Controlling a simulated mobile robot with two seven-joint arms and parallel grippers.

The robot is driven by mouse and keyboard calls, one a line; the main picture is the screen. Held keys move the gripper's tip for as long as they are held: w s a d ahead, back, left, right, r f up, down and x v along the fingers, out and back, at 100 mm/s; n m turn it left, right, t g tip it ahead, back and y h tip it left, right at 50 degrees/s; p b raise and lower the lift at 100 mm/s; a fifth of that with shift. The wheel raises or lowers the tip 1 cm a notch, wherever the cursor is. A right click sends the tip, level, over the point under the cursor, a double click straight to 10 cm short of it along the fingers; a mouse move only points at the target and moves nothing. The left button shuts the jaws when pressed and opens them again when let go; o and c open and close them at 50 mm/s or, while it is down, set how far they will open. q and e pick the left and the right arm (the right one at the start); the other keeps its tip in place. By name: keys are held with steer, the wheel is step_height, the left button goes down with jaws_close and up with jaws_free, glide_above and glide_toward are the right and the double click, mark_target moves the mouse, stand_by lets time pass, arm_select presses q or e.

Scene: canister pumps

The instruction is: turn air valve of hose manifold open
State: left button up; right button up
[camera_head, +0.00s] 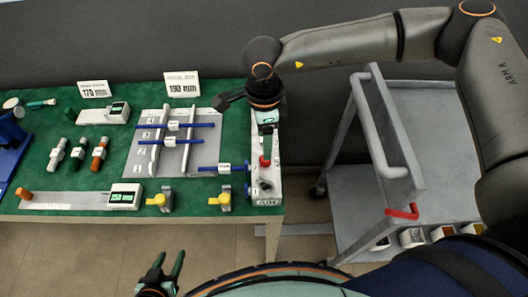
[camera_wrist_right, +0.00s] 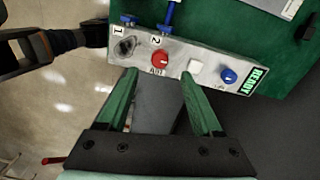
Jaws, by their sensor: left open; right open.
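The hose manifold (camera_head: 267,186) is a pale block along the right edge of the green table. Its red valve knob (camera_head: 265,161) shows on top. The right wrist view shows the manifold (camera_wrist_right: 209,66) with the red knob (camera_wrist_right: 160,58), small lettering beside it, a blue knob (camera_wrist_right: 228,75) and a READY label. My right gripper (camera_head: 267,145) points down over the manifold. Its open, empty fingers (camera_wrist_right: 159,74) frame the red knob from the near side; whether they touch it is unclear. My left gripper (camera_head: 173,270) is open and empty, in front of the table.
A blue-handled hose part (camera_head: 222,168) reaches the manifold's left side. A plate rack (camera_head: 165,160) with blue rods, a gauge with a green display (camera_head: 124,196) and small yellow-topped parts stand left. A grey cart (camera_head: 430,140) with a red handle stands right, across a floor gap.

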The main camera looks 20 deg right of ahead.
step_height(320, 180, down, 7)
steer(key=shift+r, duration=0.1)
stand_by(0.3)
jaws_close()
stand_by(0.4)
